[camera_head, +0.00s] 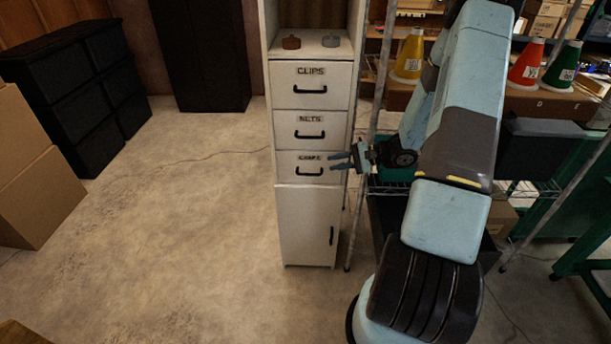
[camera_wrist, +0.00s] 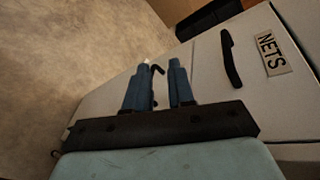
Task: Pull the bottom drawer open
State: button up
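The white cabinet has three drawers, and the bottom drawer (camera_head: 288,167) is closed, flush with the front. Its label is hard to read. Its black bar handle (camera_head: 309,173) is horizontal in the head view. My gripper (camera_head: 334,161) is at the right edge of that drawer, pointing left, with its blue fingers apart. In the wrist view the open fingers of my gripper (camera_wrist: 159,66) show a small dark end of the bottom handle (camera_wrist: 158,70) between and beyond them. The rest of that handle is hidden by the fingers. I cannot tell whether they touch it.
The CLIPS drawer (camera_head: 288,83) and NETS drawer (camera_head: 288,124) above are closed; the NETS handle (camera_wrist: 230,58) is near my fingers. A door (camera_head: 300,215) is below. A metal rack post (camera_head: 372,125) stands right of the cabinet. The floor (camera_head: 190,210) in front and left is clear.

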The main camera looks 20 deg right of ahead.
aim_at(313, 174)
jog(key=w+d+f+m+t, duration=0.1)
jog(key=d+f+m+t, duration=0.25)
jog(key=f, duration=0.45)
jog(key=shift+h, duration=0.3)
jog(key=x, duration=1.4)
grip_shut()
